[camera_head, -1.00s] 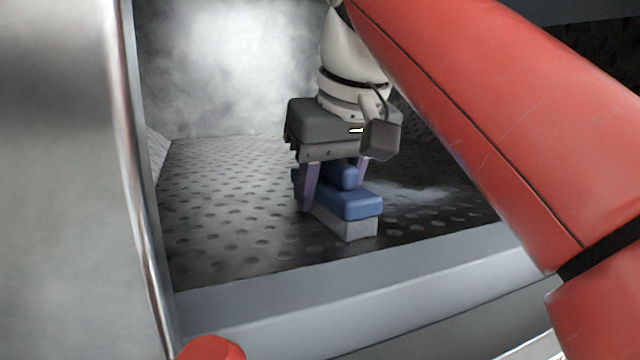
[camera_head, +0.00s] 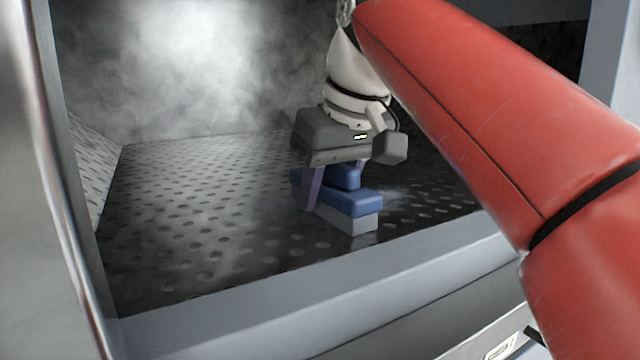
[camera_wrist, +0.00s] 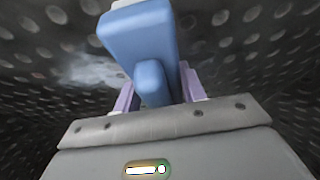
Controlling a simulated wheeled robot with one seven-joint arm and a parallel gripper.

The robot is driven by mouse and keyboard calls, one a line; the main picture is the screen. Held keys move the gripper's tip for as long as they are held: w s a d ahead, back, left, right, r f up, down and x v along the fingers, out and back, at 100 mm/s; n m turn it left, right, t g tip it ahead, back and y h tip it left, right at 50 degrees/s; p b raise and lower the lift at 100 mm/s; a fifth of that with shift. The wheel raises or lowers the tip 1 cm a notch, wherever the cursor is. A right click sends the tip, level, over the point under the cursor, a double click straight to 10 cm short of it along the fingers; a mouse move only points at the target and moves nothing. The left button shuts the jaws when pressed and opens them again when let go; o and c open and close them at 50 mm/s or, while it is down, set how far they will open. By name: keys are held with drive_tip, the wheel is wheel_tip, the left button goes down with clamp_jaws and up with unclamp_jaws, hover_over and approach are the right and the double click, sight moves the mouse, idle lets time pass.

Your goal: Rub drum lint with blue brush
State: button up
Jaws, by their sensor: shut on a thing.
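The blue brush (camera_head: 352,201) has a blue back with a raised blue grip and a pale grey underside. It stands upright on the perforated drum floor, bristle side down, as far as I can tell. My gripper (camera_head: 336,184) is above it, with its purple fingers shut on the raised grip. In the wrist view the brush (camera_wrist: 138,36) reaches out beyond the fingers of my gripper (camera_wrist: 155,90). A pale patch of lint (camera_wrist: 90,70) shows left of the brush in the wrist view.
The perforated drum floor (camera_head: 200,215) is open to the left of the brush. The grey front sill (camera_head: 270,290) crosses in front, and a metal frame edge (camera_head: 60,200) stands at the left. Haze hangs at the back wall.

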drive_tip(key=shift+w+d+p, duration=0.35)
drive_tip(key=shift+w+d, duration=0.1)
drive_tip(key=shift+d, duration=0.3)
drive_tip(key=shift+w+d+p, duration=0.35)
drive_tip(key=shift+w+d, duration=0.1)
drive_tip(key=shift+d, duration=0.3)
drive_tip(key=shift+w+d+p, duration=0.35)
drive_tip(key=shift+w+d, duration=0.1)
drive_tip(key=shift+d, duration=0.3)
drive_tip(key=shift+w+d+f, duration=0.1)
drive_tip(key=shift+w+d, duration=0.5)
drive_tip(key=shift+d, duration=0.35)
